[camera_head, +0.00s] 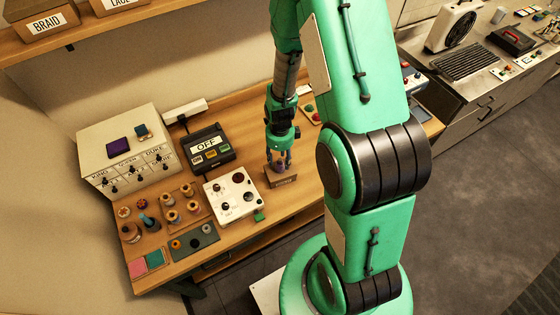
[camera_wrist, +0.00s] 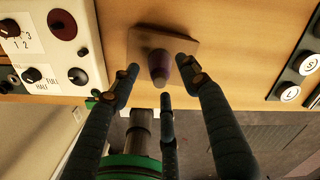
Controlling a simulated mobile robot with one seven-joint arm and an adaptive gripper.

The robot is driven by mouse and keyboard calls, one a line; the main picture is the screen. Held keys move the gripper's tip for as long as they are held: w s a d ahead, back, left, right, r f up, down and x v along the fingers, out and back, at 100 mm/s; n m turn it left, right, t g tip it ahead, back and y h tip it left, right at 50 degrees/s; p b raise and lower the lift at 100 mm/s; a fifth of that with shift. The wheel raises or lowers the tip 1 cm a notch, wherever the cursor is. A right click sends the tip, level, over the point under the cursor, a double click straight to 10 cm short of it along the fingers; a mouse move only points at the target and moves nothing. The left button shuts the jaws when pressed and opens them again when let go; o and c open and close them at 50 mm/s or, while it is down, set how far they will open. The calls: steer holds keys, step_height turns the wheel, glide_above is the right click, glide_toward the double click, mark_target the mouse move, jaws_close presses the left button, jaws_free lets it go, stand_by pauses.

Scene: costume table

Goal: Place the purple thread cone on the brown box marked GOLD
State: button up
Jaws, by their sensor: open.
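The purple thread cone (camera_wrist: 159,65) stands on top of a small brown box (camera_wrist: 140,42) in the wrist view. In the head view the brown box (camera_head: 284,182) sits near the table's front edge; the label on its front is too small to read for certain. My gripper (camera_head: 279,160) is directly above the box, pointing down. In the wrist view my gripper (camera_wrist: 163,85) is open, with its fingers spread around the cone and visible gaps on both sides. In the head view the cone is mostly hidden between the fingers.
A white panel with knobs (camera_head: 232,192) stands just left of the box. A dark OFF device (camera_head: 206,147) is behind it. A cream switch cabinet (camera_head: 129,156) and trays of spools (camera_head: 182,205) are farther left. Bare wood lies behind the box.

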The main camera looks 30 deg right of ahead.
step_height(320, 180, up, 10)
steer(key=shift+b, duration=0.45)
steer(key=shift+r, duration=0.15)
stand_by(0.6)
steer(key=s+a+r+n+t, duration=0.1)
steer(key=s+a+r+n, duration=0.15)
steer(key=r+n, duration=0.6)
steer(key=s+a+r+n+t, duration=0.2)
steer(key=a+r+n, duration=0.15)
steer(key=r, duration=0.95)
steer(key=s+a+r+n+t, duration=0.2)
steer(key=s+a+r+n, duration=0.2)
steer(key=s+r+n, duration=1)
steer(key=shift+s+r+n+t, duration=0.2)
steer(key=shift+s+n+t, duration=0.1)
steer(key=shift+s+n, duration=0.15)
